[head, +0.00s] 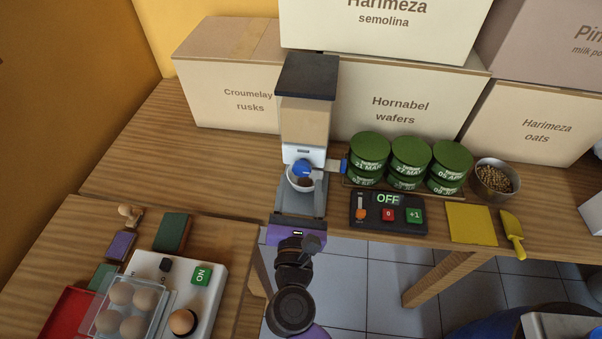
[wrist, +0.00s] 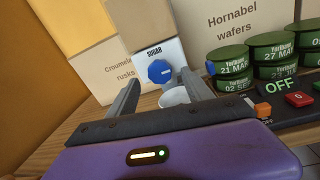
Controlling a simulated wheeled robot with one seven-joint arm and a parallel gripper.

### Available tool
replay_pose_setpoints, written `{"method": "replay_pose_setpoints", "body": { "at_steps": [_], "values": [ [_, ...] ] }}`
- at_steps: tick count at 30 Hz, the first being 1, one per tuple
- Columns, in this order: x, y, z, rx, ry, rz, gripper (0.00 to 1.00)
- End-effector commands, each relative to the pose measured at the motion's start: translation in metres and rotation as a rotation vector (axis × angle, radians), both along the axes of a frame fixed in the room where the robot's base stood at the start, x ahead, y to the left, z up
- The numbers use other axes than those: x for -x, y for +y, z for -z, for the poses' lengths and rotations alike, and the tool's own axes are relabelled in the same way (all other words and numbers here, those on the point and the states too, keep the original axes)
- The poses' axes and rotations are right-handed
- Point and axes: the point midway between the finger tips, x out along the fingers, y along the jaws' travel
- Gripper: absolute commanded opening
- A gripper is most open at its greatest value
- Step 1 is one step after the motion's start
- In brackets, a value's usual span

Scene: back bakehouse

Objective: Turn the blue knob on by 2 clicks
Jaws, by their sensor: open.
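The blue knob (head: 302,168) is on the white front of a dispenser (head: 304,110) with a dark lid. In the wrist view the knob (wrist: 160,71) is an octagon with a pale mark at its right, under the label SUGAR. A white bowl (wrist: 173,97) stands below the knob; in the head view the bowl (head: 299,184) is partly hidden by the knob. My gripper (wrist: 163,88) is open, its two fingers pointing at the dispenser, one to each side of the knob and bowl in the picture. Contact with the knob does not show; nothing is held.
Green tins (head: 410,160) stand in stacks right of the dispenser, with a blue tab between. A black panel (head: 388,213) reading OFF sits in front of them. Boxes stand behind.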

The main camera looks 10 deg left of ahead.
Motion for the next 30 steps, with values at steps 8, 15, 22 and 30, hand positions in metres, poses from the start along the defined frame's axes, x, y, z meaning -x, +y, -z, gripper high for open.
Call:
{"method": "replay_pose_setpoints", "body": {
  "at_steps": [8,15,22,30],
  "values": [
    [-0.032,0.001,0.0,-0.002,0.0,0.0,0.59],
    [-0.036,0.001,0.0,-0.003,0.0,-0.001,0.59],
    [-0.035,0.002,0.0,-0.003,0.0,-0.001,0.34],
    [-0.035,0.002,0.0,-0.004,0.0,-0.001,0.0]
  ]
}}
